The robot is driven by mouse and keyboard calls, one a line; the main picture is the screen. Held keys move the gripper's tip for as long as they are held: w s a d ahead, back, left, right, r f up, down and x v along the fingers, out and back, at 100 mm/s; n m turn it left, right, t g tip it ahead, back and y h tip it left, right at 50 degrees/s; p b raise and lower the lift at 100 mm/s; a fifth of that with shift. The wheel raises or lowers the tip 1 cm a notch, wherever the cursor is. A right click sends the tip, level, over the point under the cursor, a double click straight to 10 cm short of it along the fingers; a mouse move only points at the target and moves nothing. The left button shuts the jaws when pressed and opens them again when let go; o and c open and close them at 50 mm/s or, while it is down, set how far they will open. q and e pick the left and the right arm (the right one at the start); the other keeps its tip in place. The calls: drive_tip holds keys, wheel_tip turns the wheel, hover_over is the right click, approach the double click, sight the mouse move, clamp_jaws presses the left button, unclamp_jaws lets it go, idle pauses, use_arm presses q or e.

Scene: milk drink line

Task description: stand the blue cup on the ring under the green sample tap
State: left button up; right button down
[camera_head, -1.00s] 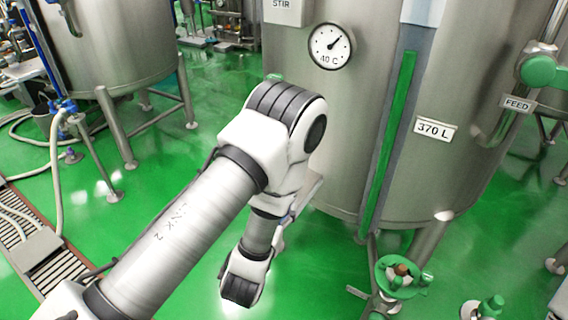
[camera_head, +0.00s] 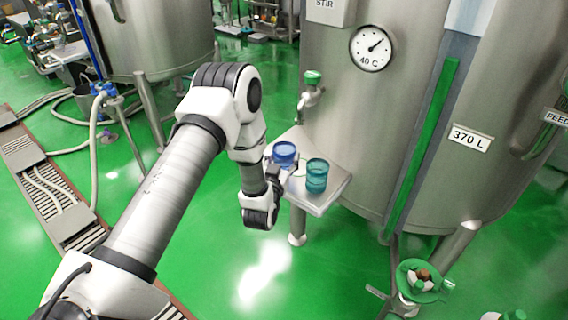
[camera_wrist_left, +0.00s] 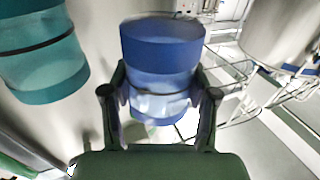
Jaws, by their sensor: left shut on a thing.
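The blue cup (camera_head: 284,152) is at the small shelf on the tank, partly behind my left arm. My left gripper (camera_head: 279,168) is shut on it. In the left wrist view the blue cup (camera_wrist_left: 162,62) is upright between the two fingers of the gripper (camera_wrist_left: 160,100). I cannot tell whether the cup touches the shelf. The green sample tap (camera_head: 312,85) sticks out of the tank above the shelf, behind and right of the cup. I cannot make out the ring clearly. My right gripper is not in view.
A teal cup (camera_head: 317,176) stands on the shelf (camera_head: 338,187), just right of the blue cup; it also shows in the left wrist view (camera_wrist_left: 42,58). The steel tank (camera_head: 350,120) stands close behind.

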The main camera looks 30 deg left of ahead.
sight(284, 167)
use_arm(q)
drive_tip(key=shift+f, duration=1.8)
drive_tip(key=o, duration=1.2)
